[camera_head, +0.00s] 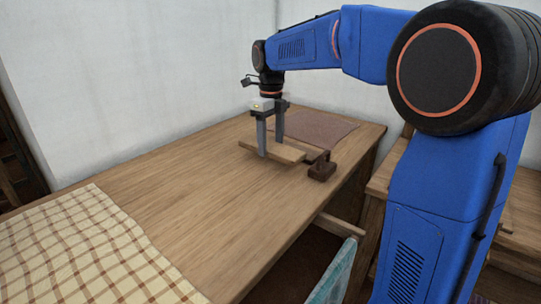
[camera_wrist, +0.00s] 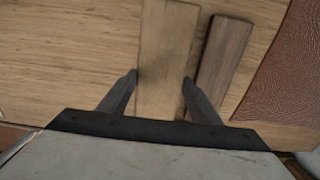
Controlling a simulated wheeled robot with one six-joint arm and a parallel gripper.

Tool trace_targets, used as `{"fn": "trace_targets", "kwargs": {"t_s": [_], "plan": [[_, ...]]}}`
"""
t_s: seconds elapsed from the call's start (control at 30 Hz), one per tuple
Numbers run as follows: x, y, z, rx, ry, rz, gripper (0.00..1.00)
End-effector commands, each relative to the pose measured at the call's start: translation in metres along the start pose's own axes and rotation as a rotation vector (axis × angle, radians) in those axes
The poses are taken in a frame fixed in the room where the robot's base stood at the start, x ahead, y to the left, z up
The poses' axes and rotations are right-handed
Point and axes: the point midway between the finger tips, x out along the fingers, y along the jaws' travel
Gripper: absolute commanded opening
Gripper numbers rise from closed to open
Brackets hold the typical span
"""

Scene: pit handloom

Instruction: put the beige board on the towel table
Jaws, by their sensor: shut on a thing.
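The beige board (camera_head: 290,153) is a flat light wooden piece at the far part of the wooden table (camera_head: 175,195), which carries a checked towel (camera_head: 80,245) at its near left. My gripper (camera_head: 270,148) points down with a finger on each side of the board and is shut on it. In the wrist view the beige board (camera_wrist: 168,45) runs between the two fingertips (camera_wrist: 160,77). The board lies on or just above the tabletop; I cannot tell which. The fingers hide part of it.
A darker brown board (camera_wrist: 222,60) lies close beside the beige one. A reddish-brown mat (camera_head: 325,127) lies behind. A small dark brown block (camera_head: 321,171) sits near the table's right edge. The middle of the tabletop is clear. A pale wall stands behind the table.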

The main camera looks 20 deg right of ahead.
Motion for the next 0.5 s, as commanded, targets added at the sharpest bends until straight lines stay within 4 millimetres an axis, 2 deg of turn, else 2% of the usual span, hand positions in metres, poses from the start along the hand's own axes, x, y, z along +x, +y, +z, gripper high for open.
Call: {"fn": "trace_targets", "kwargs": {"t_s": [0.27,0.5], "plan": [[0.020,0.000,0.000,-0.001,0.001,0.001,0.30],[0.046,0.000,0.000,-0.002,0.000,0.000,0.30]]}}
